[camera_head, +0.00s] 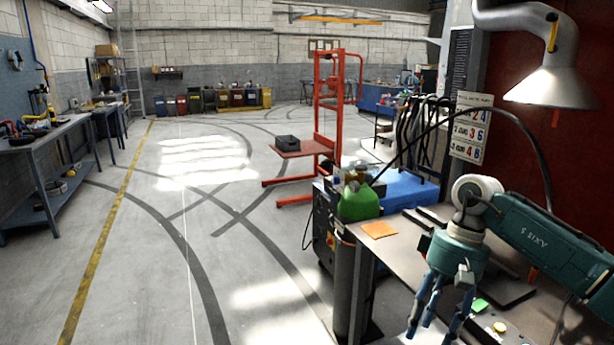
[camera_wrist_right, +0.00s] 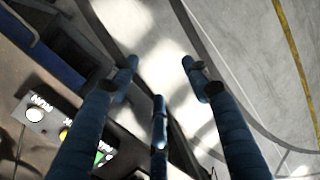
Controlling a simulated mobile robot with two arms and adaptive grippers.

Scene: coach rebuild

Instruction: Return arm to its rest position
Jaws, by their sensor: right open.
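My right arm (camera_head: 545,248) is teal, marked AXIS 5, and comes in from the right over the workbench (camera_head: 400,262). Its gripper (camera_head: 436,322) points down near the bench's front edge, with blue fingers spread. In the right wrist view the gripper (camera_wrist_right: 160,82) shows three blue fingers apart with nothing between them. Bench edge and grey floor lie beyond the fingertips. My left gripper is not in view.
An orange square (camera_head: 379,229) and a green container (camera_head: 358,203) are at the bench's far end. A lamp hood (camera_head: 552,88) hangs above. A red lift (camera_head: 328,110) stands beyond; the floor at left is clear.

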